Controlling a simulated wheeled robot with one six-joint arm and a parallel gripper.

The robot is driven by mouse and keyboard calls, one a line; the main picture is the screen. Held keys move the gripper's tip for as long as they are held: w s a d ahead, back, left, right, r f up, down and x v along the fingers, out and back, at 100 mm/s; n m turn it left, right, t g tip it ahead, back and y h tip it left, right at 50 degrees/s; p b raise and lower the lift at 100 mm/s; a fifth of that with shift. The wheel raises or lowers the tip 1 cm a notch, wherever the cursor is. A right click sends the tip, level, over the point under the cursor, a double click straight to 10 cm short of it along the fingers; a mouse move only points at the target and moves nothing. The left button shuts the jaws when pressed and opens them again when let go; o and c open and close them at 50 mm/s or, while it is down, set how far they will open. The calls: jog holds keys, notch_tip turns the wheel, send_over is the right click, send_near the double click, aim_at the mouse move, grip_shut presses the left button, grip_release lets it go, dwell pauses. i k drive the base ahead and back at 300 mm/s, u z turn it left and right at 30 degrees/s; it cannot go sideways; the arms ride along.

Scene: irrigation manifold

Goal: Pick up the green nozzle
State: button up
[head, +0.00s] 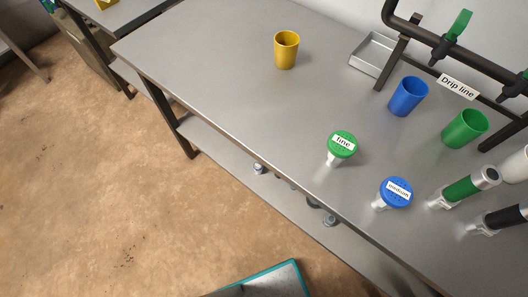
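The green nozzle (342,149) stands on the grey metal bench (240,85) near its front edge. It has a round green head with a white label reading "fine" and a pale stem below. A blue nozzle (396,191) labelled "medium" stands to its lower right, also near the front edge. The two nozzles are apart, and nothing covers the green one. My gripper is not in view.
A yellow cup (286,50), a blue cup (408,96) and a green cup (465,128) stand farther back. A dark pipe rack (410,30) with a "Drip line" sign rises behind. Green-handled (462,189) and black-handled (503,217) tools lie right. The bench left of the green nozzle is clear.

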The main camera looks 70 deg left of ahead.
aim_at(342, 145)
jog(key=u, duration=0.3)
jog(key=k, duration=0.75)
jog(key=u, duration=0.4)
jog(key=i, duration=0.95)
jog(key=u, duration=2.6)
jog(key=k, duration=1.1)
jog(key=z, duration=1.1)
jog(key=i, duration=0.5)
jog(key=z, duration=0.05)
